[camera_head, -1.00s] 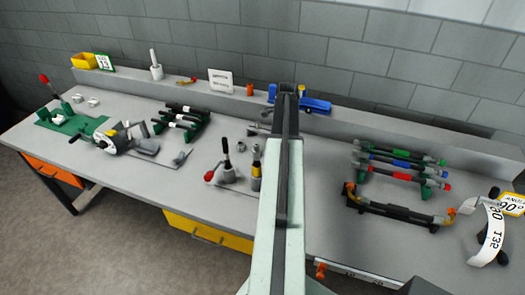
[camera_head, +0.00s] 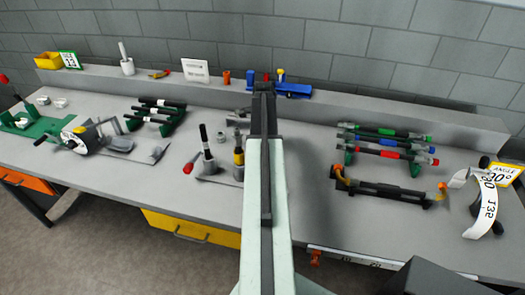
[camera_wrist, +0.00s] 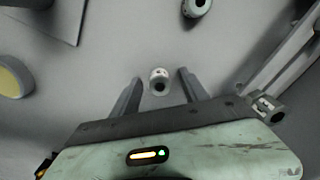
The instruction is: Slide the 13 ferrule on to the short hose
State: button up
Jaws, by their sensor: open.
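In the wrist view, a small pale metal ferrule (camera_wrist: 159,86) with a dark bore and a reddish mark stands on the bench between the tips of my gripper (camera_wrist: 158,88). The jaws are open, with a gap on both sides of it. I cannot read its size. A second ferrule (camera_wrist: 196,8) is farther off at the top edge. Black hoses with white bands (camera_head: 158,110) lie on a green rack left of my arm. Hoses with green, blue and red bands (camera_head: 388,141) lie on a rack at right. I cannot tell which is the short hose.
A green sign reading 13 (camera_head: 69,59) stands by a yellow bin (camera_head: 48,60). Upright tools (camera_head: 207,152) stand left of my arm. A black holder with orange ends (camera_head: 390,191) lies at right. In the wrist view, a metal fitting (camera_wrist: 266,108) lies right of the jaws.

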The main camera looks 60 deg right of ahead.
grip_shut()
jog(key=shift+r+p, duration=0.55)
jog(key=shift+p, duration=0.15)
notch_tip(320, 180, up, 3)
jog(key=p, duration=0.3)
jog(key=s+a, duration=0.3)
jog(key=s, duration=0.1)
jog(key=s+a, duration=0.3)
jog(key=s, duration=0.2)
jog(key=s+a+r+p, duration=0.1)
jog(key=s+a, duration=0.1)
jog(key=s, duration=0.2)
jog(key=shift+s+a, duration=0.25)
jog(key=shift+a, duration=0.15)
